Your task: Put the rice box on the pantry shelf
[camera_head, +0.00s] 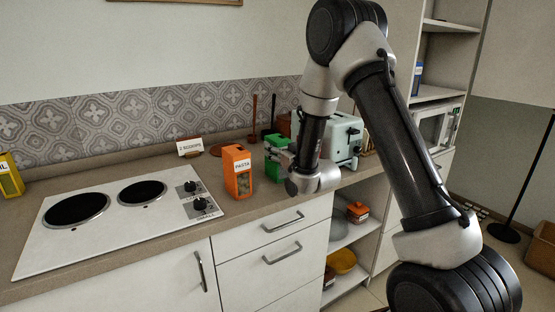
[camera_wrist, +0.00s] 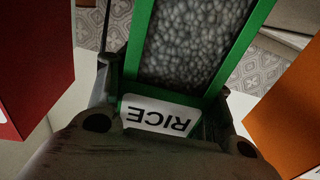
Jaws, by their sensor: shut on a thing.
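The rice box is green with a clear window and a "RICE" label; it fills the middle of the wrist view (camera_wrist: 195,45). In the head view it is a green box (camera_head: 277,150) on or just over the counter, partly hidden by my arm. My gripper (camera_wrist: 163,100) is shut on the rice box, one finger on each side. In the head view my gripper (camera_head: 293,168) is at the box's right side. A tall shelf unit (camera_head: 437,94) stands at the right behind my arm, with open shelves; which one is the pantry shelf I cannot tell.
An orange pasta box (camera_head: 238,171) stands just left of the rice box. A toaster (camera_head: 345,135) is close on the right. The cooktop (camera_head: 110,222) is at left. A "2 scoops" card (camera_head: 190,145) stands behind. A red box (camera_wrist: 30,60) edges the wrist view.

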